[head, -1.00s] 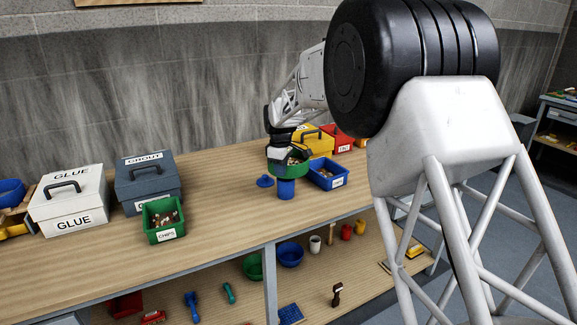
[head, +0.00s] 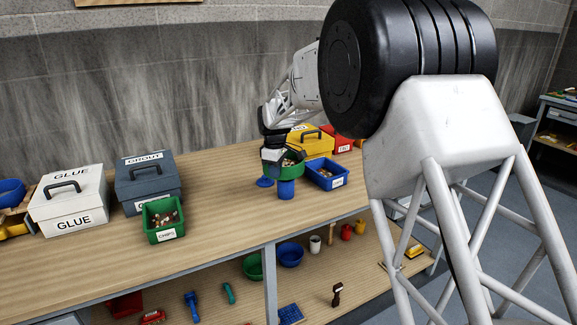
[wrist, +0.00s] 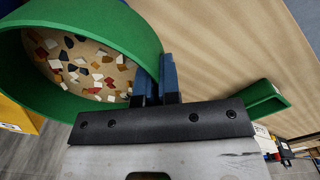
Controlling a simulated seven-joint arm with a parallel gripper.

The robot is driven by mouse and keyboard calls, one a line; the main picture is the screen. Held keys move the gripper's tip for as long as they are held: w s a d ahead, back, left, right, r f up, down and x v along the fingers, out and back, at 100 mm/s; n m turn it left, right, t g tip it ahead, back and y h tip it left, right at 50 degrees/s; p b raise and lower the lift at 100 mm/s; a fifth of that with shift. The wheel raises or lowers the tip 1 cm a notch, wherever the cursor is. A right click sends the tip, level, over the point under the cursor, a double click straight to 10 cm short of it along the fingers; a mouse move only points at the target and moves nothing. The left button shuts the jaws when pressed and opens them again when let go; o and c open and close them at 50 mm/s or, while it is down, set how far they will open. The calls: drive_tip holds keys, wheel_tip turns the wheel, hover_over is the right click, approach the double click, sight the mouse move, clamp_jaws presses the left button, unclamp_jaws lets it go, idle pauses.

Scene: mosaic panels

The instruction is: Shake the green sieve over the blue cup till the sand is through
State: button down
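The green sieve (head: 291,172) is held over the blue cup (head: 287,189), which stands upright on the bench. In the wrist view the sieve (wrist: 150,38) is a round green ring, with a straight handle (wrist: 268,98) at the right. Inside lie several white, rust, ochre and dark chips on a tan surface; I cannot tell whether that is sand or mesh. My gripper (head: 273,154) is shut on the sieve's handle; its blue fingers show beside the ring in the wrist view (wrist: 168,78). The cup's inside is hidden by the sieve.
A blue lid-like piece (head: 265,182) lies left of the cup. A blue bin (head: 327,175) stands close at the right, with yellow (head: 312,140) and red boxes behind. A green chips bin (head: 164,218), a grout box (head: 148,180) and a glue box (head: 68,195) stand left. Bench between is clear.

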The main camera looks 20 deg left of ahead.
drive_tip(key=shift+w+d, duration=0.7)
drive_tip(key=shift+s+a, duration=0.75)
drive_tip(key=shift+w+d, duration=0.75)
